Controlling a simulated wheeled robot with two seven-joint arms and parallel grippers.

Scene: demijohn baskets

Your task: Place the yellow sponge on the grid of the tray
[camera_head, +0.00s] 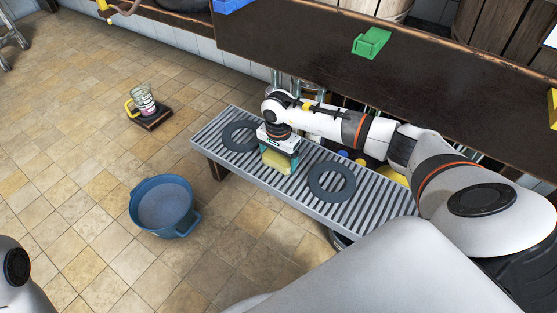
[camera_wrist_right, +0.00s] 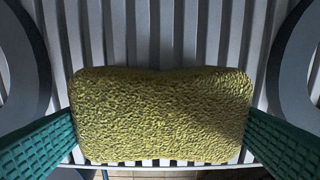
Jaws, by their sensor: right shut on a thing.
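The yellow sponge (camera_head: 277,162) is between the teal fingers of my right gripper (camera_head: 280,158), over the slatted grid of the tray (camera_head: 380,205). In the right wrist view the sponge (camera_wrist_right: 160,115) fills the lower middle, with a finger pressed on each end. My right gripper is shut on it. Grid slats (camera_wrist_right: 170,35) show behind the sponge. I cannot tell whether its underside touches the slats. The sponge lies between two dark rings on the grid. My left gripper is not in view.
Two grey rings, a left one (camera_head: 240,136) and a right one (camera_head: 332,181), lie on the grid beside the sponge. A dark counter (camera_head: 300,50) with a green holder (camera_head: 371,42) runs behind.

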